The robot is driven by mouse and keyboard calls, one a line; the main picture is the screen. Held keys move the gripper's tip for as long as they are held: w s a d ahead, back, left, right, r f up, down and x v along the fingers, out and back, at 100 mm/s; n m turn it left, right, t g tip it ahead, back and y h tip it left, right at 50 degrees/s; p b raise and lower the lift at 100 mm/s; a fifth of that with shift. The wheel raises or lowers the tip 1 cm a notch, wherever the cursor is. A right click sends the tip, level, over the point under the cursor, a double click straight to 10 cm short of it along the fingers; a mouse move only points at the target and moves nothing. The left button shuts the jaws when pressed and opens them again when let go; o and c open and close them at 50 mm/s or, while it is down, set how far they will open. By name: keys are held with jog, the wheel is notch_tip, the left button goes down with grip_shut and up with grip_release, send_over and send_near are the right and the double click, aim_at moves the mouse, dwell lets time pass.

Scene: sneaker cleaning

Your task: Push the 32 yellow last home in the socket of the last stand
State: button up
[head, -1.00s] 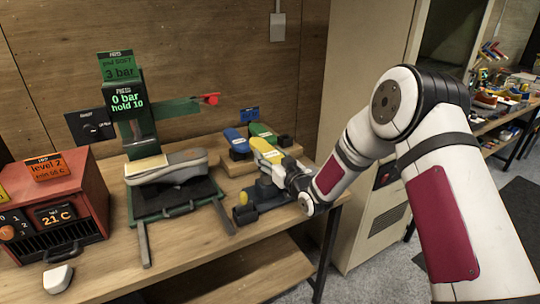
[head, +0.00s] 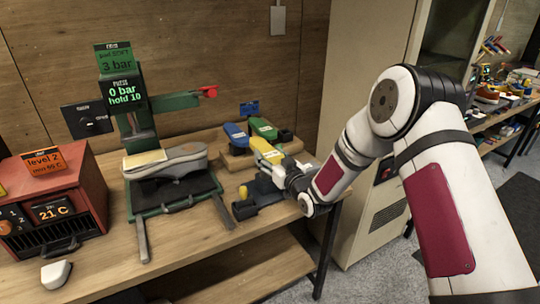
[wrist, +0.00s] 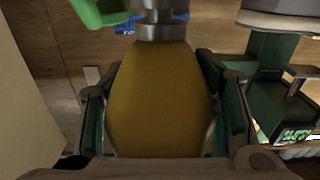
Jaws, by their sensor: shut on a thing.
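The yellow last (head: 264,150) is at the right end of the bench, in front of the wooden rack. My gripper (head: 274,176) is shut on it. In the wrist view the yellow last (wrist: 160,100) fills the space between my two fingers, with a metal cylindrical piece (wrist: 160,28) at its far end. The dark last stand (head: 245,209), with a yellow knob, is at the bench's front edge, just below and left of my gripper. The socket is hidden behind my gripper, so I cannot tell how deep the last sits.
A green press (head: 135,125) with a grey shoe (head: 170,162) stands left of the stand. A red heater box (head: 50,195) is farther left.

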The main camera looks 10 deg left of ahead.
jog(key=shift+f, duration=0.45)
jog(key=o, duration=1.6)
jog(key=shift+o, duration=0.2)
jog(key=shift+f, duration=0.1)
jog(key=shift+s, duration=0.1)
jog(key=v, duration=1.2)
